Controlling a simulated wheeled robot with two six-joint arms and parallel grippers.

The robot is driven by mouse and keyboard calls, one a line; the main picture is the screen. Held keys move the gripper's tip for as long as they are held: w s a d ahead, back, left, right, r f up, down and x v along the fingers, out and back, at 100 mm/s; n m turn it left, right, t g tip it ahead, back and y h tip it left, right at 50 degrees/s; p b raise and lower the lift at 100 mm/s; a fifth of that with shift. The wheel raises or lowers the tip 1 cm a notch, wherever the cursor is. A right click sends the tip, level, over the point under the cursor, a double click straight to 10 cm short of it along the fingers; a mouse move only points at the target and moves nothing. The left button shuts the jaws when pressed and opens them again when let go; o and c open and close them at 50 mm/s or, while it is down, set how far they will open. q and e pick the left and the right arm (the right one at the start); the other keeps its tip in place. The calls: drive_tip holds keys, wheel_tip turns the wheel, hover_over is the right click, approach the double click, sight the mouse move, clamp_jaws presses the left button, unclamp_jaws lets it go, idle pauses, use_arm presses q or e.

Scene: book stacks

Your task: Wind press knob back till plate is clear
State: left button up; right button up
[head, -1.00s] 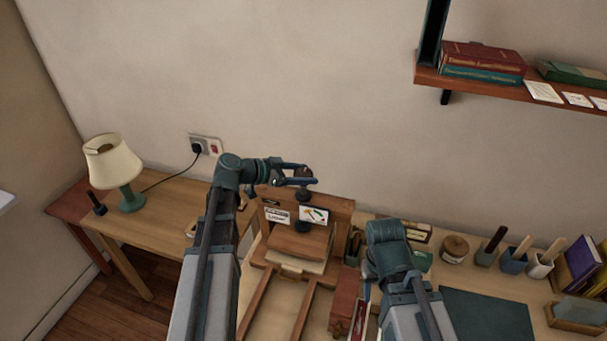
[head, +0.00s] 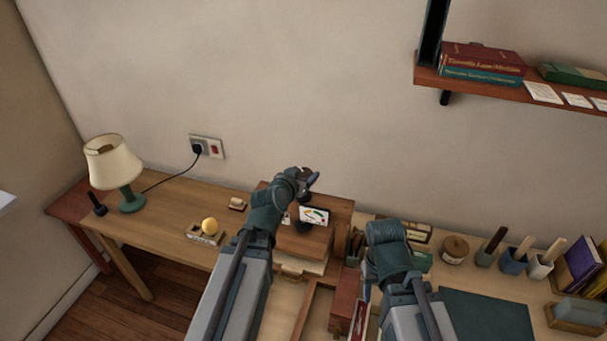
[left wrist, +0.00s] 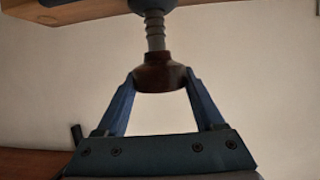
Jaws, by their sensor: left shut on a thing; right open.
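The wooden press stands on the desk below my left arm, its upright back board (head: 342,208) behind a flat wooden plate (head: 308,242). A pale block (head: 312,266) shows under the plate; whether they touch is unclear. My left gripper (head: 309,182) is above the press, shut on the dark brown knob (left wrist: 160,76). In the left wrist view the knob sits between both blue fingers, with the grey threaded screw (left wrist: 155,35) running from it to the press. My forearm hides the press's left side. My right gripper (head: 367,292) points down right of the press, its fingers mostly hidden.
A lamp (head: 115,165) and a small block with a yellow ball (head: 208,227) stand on the left desk. A red-brown box (head: 344,302) is close to the press's right. Brush pots (head: 514,260) and a dark mat (head: 487,315) lie further right. A shelf (head: 480,87) hangs above.

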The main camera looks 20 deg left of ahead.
use_arm(q)
drive_tip(key=shift+d+f+n+g+y, duration=0.1)
drive_tip(key=shift+n+g+y, duration=0.1)
drive_tip(key=shift+n+y, duration=1.1)
drive_tip(key=shift+f+n+g+y, duration=0.1)
drive_tip(key=shift+n+g+y, duration=0.1)
drive_tip(key=shift+n+y, duration=1.1)
drive_tip(key=n+g+y, duration=0.1)
drive_tip(key=n+y, duration=0.1)
drive_tip(key=n+g+y, duration=0.1)
drive_tip(key=n+y, duration=0.1)
drive_tip(key=y, duration=0.1)
drive_tip(key=shift+w+d+g, duration=0.15)
drive_tip(key=shift+g, duration=0.15)
drive_tip(key=n+g+y, duration=0.3)
drive_tip(key=n+g, duration=0.1)
drive_tip(key=shift+n, duration=0.3)
drive_tip(key=shift+o, duration=0.2)
drive_tip(key=shift+s+n+g+y, duration=0.2)
drive_tip(key=shift+n+g+y, duration=0.5)
drive_tip(key=shift+n+g, duration=0.9)
drive_tip(key=shift+s+a+g, duration=0.1)
drive_tip(key=shift+a+g, duration=0.1)
drive_tip(key=shift+g, duration=0.1)
drive_tip(key=o, duration=1.3)
drive_tip(key=shift+a, duration=0.15)
